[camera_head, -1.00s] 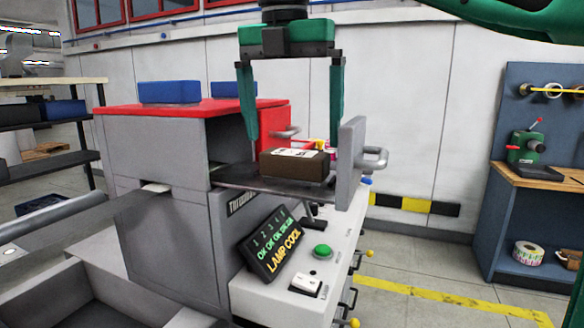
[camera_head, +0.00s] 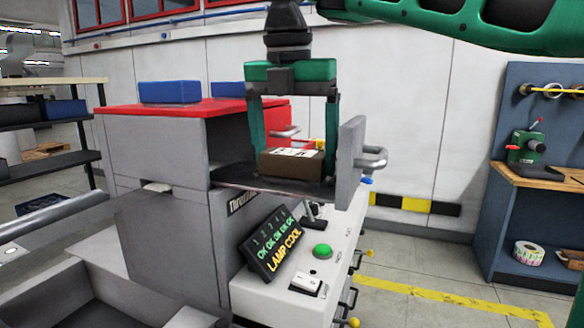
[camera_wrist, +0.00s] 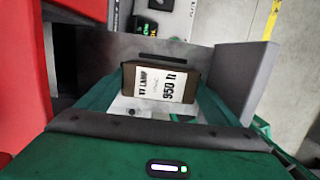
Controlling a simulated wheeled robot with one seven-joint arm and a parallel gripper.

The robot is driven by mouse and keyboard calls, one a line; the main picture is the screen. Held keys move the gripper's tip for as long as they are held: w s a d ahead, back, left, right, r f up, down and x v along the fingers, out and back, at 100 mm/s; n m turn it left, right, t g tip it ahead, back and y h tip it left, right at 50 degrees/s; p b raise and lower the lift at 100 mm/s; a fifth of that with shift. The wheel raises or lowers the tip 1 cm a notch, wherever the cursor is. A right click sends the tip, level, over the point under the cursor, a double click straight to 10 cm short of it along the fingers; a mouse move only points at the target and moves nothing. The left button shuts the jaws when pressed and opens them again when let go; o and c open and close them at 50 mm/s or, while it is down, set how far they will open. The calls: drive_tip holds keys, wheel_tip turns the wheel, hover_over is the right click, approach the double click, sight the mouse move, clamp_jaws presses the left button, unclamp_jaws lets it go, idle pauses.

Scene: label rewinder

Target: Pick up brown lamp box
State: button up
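The brown lamp box (camera_head: 291,165), with a white label on top, sits on the dark shelf (camera_head: 236,179) pulled out of the grey machine. My gripper (camera_head: 294,150) points straight down over it, one finger on each side. In the wrist view the box (camera_wrist: 161,84) lies between the green fingers, its label reading "950 h". The fingers are close against its two sides and appear shut on it. The box's underside is hidden; it looks still down at shelf level.
An upright grey door panel (camera_head: 350,163) with a handle stands just right of the box. The red-topped machine housing (camera_head: 160,145) is at left, with blue boxes (camera_head: 169,92) on it. A control panel with a screen (camera_head: 273,244) is below. Open air lies above the shelf.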

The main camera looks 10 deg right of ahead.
drive_tip(key=shift+c, duration=1)
drive_tip(key=shift+r, duration=0.1)
